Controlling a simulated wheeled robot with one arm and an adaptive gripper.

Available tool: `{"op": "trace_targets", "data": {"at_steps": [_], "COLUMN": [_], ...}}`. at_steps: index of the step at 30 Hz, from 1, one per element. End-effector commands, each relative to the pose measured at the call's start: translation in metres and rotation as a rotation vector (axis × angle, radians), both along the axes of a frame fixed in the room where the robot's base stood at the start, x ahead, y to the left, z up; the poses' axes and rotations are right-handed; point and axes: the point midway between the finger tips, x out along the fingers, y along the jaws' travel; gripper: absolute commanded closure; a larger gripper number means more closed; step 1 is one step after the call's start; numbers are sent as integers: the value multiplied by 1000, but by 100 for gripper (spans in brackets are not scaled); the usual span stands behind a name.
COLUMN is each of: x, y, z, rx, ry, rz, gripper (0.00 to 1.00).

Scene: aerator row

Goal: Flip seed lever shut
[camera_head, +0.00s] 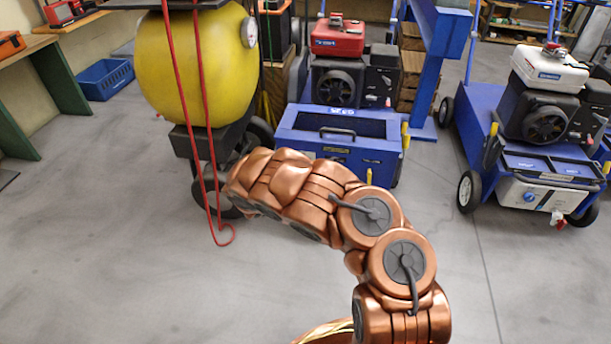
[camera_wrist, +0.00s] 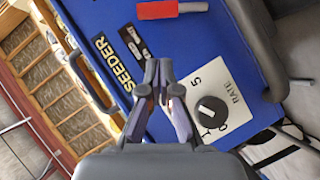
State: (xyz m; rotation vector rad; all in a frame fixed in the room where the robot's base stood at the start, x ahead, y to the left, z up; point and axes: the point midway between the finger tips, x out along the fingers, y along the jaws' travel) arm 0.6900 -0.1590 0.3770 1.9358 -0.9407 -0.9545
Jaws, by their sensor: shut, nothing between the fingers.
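In the wrist view, a blue panel (camera_wrist: 180,50) carries a SEEDER label (camera_wrist: 108,65) and a black strip with small white marks (camera_wrist: 130,42). A red handle (camera_wrist: 172,9), which looks like the seed lever, lies across the panel at the top edge of the picture; its full length is not clear. My gripper (camera_wrist: 158,70) is shut and empty, its fingertips together in front of the panel, below the red handle in the picture. Whether the fingertips touch the panel cannot be told. In the head view my gripper is hidden behind my copper arm.
A black RATE dial (camera_wrist: 210,110) on a white plate sits right of the fingers. The head view shows a blue machine (camera_head: 335,150) with a red-topped engine, a yellow tank (camera_head: 197,60) with hanging red cords (camera_head: 207,190), and another blue machine (camera_head: 545,165). Foreground floor is clear.

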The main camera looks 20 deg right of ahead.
Motion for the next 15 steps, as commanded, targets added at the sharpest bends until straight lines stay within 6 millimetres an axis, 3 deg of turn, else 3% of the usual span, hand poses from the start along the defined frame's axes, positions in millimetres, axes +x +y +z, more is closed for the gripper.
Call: {"op": "trace_targets", "data": {"at_steps": [6,15], "x": [-17,-30], "y": [36,60], "z": [15,20], "rx": [-2,-2], "ry": [-2,-2], "rz": [2,1], "gripper": [100,100]}}
